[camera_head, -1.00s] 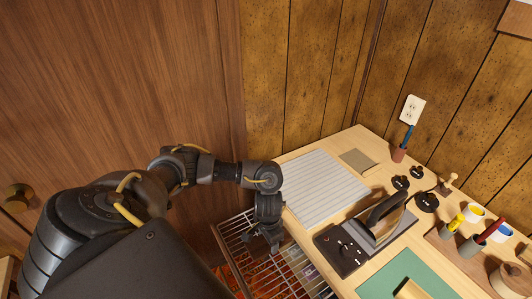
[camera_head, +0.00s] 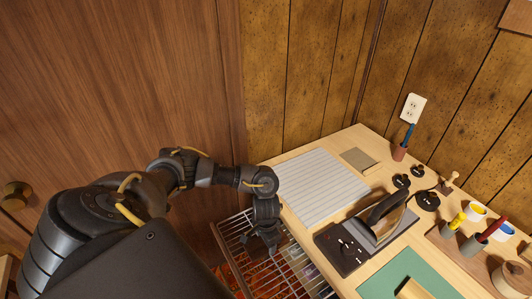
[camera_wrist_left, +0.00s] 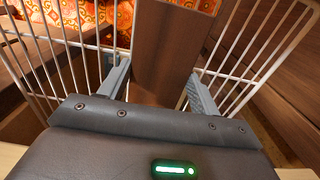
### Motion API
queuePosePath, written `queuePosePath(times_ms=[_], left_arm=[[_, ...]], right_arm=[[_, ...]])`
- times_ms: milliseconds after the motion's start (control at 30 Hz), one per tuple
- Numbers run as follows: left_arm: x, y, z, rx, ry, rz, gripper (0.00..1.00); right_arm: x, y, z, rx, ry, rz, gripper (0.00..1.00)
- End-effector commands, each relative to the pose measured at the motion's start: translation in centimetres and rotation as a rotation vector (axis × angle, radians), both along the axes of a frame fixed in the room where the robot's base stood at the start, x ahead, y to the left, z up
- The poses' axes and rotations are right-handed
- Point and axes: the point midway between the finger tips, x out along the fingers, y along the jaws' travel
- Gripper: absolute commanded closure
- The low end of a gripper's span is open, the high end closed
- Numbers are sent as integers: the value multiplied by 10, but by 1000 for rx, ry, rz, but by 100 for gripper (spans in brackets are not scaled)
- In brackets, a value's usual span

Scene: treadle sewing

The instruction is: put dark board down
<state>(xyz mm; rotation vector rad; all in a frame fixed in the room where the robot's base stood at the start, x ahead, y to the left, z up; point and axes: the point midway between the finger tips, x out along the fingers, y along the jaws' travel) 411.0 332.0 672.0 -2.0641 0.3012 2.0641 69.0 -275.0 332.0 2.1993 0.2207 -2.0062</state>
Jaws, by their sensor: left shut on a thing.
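The dark board (camera_wrist_left: 168,50) is a brown upright piece in the left wrist view, between the two grey fingers of my left gripper (camera_wrist_left: 160,88). The gripper is shut on it. Its far end reaches toward a red-orange patterned cloth, and its near end is hidden by the gripper body. In the head view my left gripper (camera_head: 266,238) points down over the wire rack (camera_head: 285,268), beside the table's left edge. I cannot make out the board clearly there. My right gripper is not in view.
The pale table (camera_head: 345,210) holds a striped light mat (camera_head: 318,187), a black plate (camera_head: 341,248), an iron (camera_head: 385,215), a green mat (camera_head: 410,275) and several small pots and knobs. White rack wires (camera_wrist_left: 72,40) stand on both sides of the gripper. A wooden door (camera_head: 110,90) is at left.

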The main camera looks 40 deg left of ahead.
Motion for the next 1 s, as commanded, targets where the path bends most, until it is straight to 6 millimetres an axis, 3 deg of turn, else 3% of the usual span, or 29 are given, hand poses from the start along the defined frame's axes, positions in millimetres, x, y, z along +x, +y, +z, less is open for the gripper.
queuePosePath(times_ms=[367,400,567,867,1000], left_arm=[[0,0,-9,0,0,0,62],[0,0,-9,0,0,0,36],[0,0,-9,0,0,0,15],[0,0,-8,0,-1,0,15],[1,0,5,0,-3,-2,15]], right_arm=[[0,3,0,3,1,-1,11],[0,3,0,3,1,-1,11],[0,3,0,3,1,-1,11],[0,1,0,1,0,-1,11],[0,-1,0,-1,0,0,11]])
